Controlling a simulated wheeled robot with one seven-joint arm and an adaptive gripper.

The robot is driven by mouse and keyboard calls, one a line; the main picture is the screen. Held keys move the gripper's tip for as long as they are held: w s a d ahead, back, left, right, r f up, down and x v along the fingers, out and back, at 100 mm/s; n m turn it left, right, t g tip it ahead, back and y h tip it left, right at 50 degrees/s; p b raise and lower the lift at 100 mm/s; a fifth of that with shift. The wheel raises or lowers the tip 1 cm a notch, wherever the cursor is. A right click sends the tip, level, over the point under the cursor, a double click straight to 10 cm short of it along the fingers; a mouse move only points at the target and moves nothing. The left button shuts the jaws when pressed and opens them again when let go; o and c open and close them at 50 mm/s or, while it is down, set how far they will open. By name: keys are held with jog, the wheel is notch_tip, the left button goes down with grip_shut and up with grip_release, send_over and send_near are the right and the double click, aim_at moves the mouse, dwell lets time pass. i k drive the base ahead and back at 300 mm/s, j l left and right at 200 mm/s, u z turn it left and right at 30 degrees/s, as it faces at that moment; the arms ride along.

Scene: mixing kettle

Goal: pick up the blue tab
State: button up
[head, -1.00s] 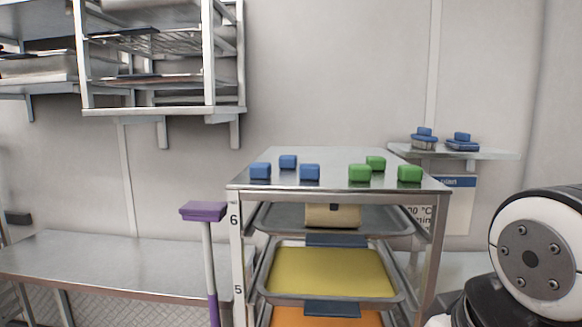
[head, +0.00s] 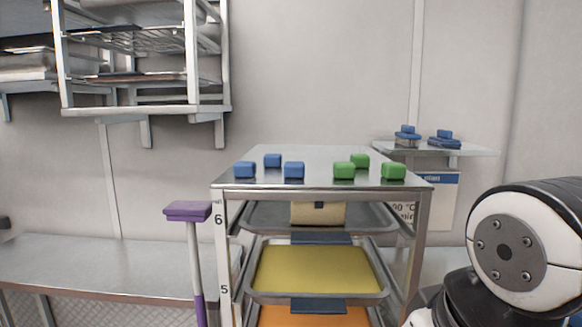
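Three small blue blocks stand on the steel top (head: 330,157) of the tray rack: a front left one (head: 244,170), a back one (head: 272,160) and a front right one (head: 294,170). They look alike, so I cannot tell which is the blue tab. Blue tray fronts also show on the rack, an upper one (head: 321,239) and a lower one (head: 319,306). Part of my white and black arm fills the lower right. My gripper is out of view.
Several green blocks (head: 344,170) share the rack top. A purple-headed tool (head: 187,211) stands at the rack's left. A steel table (head: 110,265) is at left, a wall shelf (head: 470,151) with blue-handled items (head: 407,135) at right. Wire shelving (head: 145,109) hangs upper left.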

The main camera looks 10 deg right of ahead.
aim_at(292, 170)
jog(key=i+j, duration=0.2)
jog(key=i+j+z, duration=0.15)
jog(key=j+z, duration=0.2)
jog(key=i+j+z, duration=0.15)
jog(key=j+z, duration=0.2)
jog(key=i+j+z, duration=0.1)
jog(key=j+z, duration=0.25)
jog(key=l, duration=0.05)
